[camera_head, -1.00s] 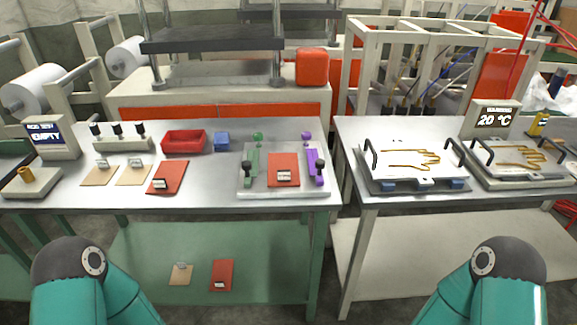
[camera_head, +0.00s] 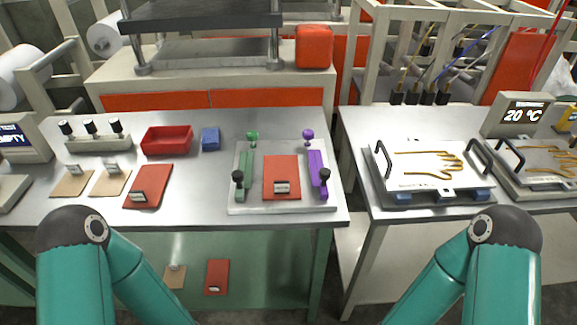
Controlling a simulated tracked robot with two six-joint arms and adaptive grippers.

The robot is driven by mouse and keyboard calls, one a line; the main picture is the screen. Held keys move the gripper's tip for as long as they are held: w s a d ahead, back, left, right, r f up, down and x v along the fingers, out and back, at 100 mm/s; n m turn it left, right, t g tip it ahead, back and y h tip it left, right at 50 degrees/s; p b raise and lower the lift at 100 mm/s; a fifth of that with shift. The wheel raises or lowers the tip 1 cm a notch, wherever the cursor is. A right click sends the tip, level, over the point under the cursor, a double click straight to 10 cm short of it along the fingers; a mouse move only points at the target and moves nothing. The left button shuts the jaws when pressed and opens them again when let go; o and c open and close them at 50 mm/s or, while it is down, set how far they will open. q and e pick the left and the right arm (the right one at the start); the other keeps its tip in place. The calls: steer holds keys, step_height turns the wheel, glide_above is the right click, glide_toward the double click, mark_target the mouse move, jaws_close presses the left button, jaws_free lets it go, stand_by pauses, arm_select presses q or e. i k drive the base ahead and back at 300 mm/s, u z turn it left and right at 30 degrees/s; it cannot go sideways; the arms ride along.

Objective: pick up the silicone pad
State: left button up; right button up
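Several red-orange flat pads with a small grip look like silicone pads; I cannot tell which one is meant. One red pad (camera_head: 153,180) lies on the left table, left of centre. Another red pad (camera_head: 282,168) lies on a pale fixture plate (camera_head: 285,208), between a green bar clamp (camera_head: 245,172) and a purple bar clamp (camera_head: 316,168). A third red pad (camera_head: 217,271) lies on the lower shelf. Only teal links of my two arms show at the bottom left and bottom right; both grippers are out of view.
Tan pads (camera_head: 73,184) lie left of the first red pad. A red tray (camera_head: 167,148) and blue block (camera_head: 210,138) stand behind. The right table holds a heater plate (camera_head: 405,181) with wire hand shapes and a 20 °C display (camera_head: 522,115). A gap separates the tables.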

mark_target(281, 176)
steer(key=z, duration=0.5)
steer(key=i, duration=0.3)
steer(key=u, duration=1.55)
steer(key=k, duration=0.55)
steer(key=z, duration=0.3)
steer(key=i, duration=0.65)
steer(key=z, duration=0.1)
